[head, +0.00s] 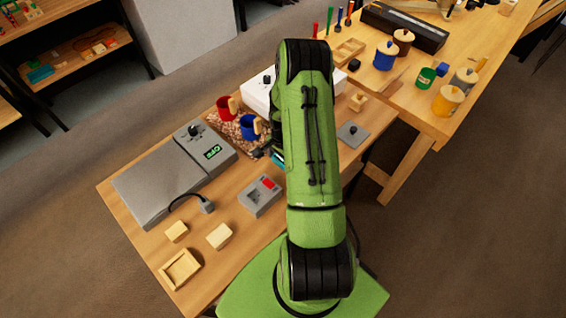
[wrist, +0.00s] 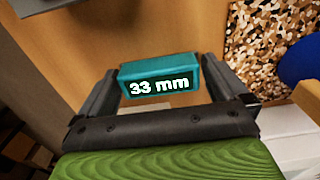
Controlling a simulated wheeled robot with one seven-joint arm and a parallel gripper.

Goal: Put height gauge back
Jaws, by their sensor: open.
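The height gauge (wrist: 160,78) is a teal block with a lit display reading "33 mm". In the wrist view it sits between the two dark fingers of my gripper (wrist: 158,85). The fingers are open on either side of it; whether either one touches it I cannot tell. In the head view only a small teal part of the gauge (head: 277,158) shows beside my green arm, which hides most of the gripper. What lies under the gauge is hidden.
A red mug (head: 224,108) and a blue mug (head: 250,127) stand on a speckled mat, close to my gripper. A grey device (head: 205,148) with a green display and a grey block with a red patch (head: 261,195) are nearby. Wooden blocks and a tray (head: 180,269) lie at the front.

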